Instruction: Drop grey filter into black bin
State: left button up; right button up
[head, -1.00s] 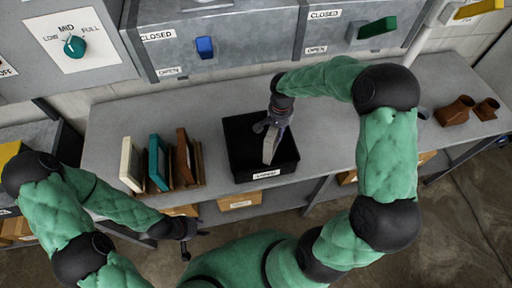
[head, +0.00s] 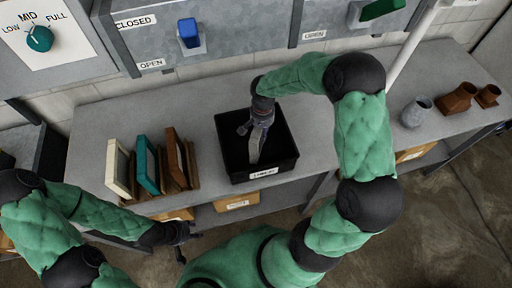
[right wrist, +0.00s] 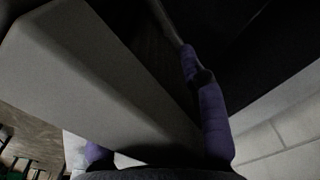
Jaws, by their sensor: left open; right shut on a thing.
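The black bin (head: 282,166) stands on the grey bench, with a white label on its front. My right gripper (head: 257,128) is over the bin's opening, shut on the grey filter (head: 254,149). The filter hangs tilted, its lower part inside the bin's outline; I cannot tell whether it touches the floor of the bin. In the right wrist view the filter (right wrist: 95,80) fills the left and middle, close to the purple fingers. My left gripper (head: 181,241) is open and empty, low in front of the bench's front edge.
A cream filter (head: 118,168), a teal filter (head: 147,163) and a brown filter (head: 176,157) stand in a rack left of the bin. A grey fitting (head: 416,112) and brown fittings (head: 458,98) stand at the right.

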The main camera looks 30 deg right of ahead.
jog(key=o, duration=1.3)
jog(key=shift+r, duration=3.8)
jog(key=shift+s+f, duration=0.1)
